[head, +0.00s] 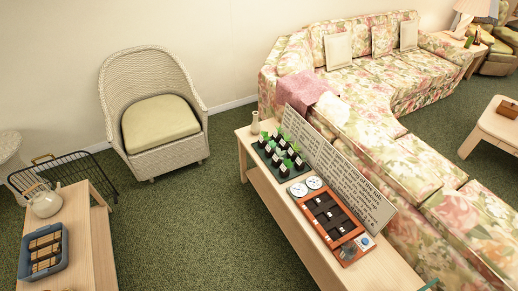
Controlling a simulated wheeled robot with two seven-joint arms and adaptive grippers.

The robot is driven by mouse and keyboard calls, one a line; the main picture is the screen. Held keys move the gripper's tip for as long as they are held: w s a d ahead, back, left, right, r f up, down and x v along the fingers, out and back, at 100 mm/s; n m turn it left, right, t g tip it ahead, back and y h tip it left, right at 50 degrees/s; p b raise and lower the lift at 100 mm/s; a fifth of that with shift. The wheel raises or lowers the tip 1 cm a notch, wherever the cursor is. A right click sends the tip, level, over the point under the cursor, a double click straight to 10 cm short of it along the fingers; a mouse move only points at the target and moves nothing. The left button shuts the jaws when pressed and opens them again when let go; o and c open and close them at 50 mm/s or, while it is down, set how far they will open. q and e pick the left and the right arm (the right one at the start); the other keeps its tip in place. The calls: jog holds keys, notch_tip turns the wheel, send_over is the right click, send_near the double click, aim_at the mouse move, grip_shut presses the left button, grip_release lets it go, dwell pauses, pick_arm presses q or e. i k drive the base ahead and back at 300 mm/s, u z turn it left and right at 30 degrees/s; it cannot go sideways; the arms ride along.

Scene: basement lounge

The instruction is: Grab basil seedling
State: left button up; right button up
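Several small seedlings with green leaves (283,143) stand in dark pots with pale labels. They sit in a dark green tray (291,177) at the far end of a long, narrow wooden table (262,185). The labels are too small to read, so I cannot tell which seedling is basil. Neither of my grippers shows in the head view.
On the same table are a beige cup (255,123), two white discs (299,190), an orange tray with dark blocks (348,252) and a long text board (340,175). A floral sofa (400,150) stands behind it.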

aim_at(262, 144)
jog(key=u, duration=0.75)
jog(key=i, duration=0.95)
jog(key=u, duration=0.7)
jog(key=i, duration=1.1)
jog(key=z, duration=0.2)
